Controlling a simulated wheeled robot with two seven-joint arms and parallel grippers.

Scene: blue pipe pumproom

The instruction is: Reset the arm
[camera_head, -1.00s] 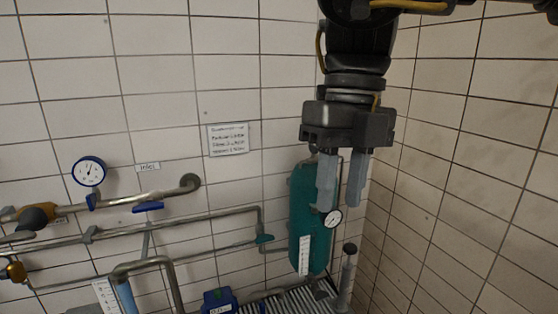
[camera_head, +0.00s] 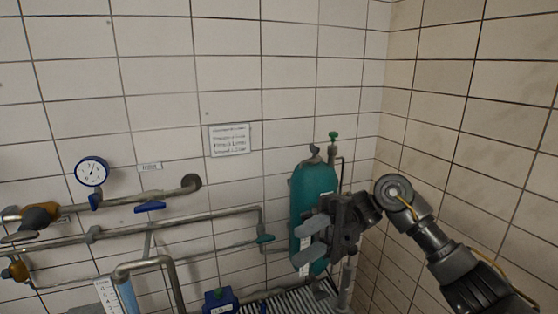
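My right arm comes in from the lower right, and its gripper (camera_head: 312,239) points left in front of the teal tank (camera_head: 308,190). Its two grey fingers are apart, one above the other, with nothing visible between them. The gripper hides part of the tank's lower right side and the small gauge there; I cannot tell if it touches the tank. My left gripper is not in the view.
Steel pipes (camera_head: 190,227) run along the tiled wall at left, with a round blue-rimmed gauge (camera_head: 91,172). A blue device (camera_head: 219,299) sits low in the middle. A paper sign (camera_head: 230,140) hangs on the wall. The upper wall area is clear.

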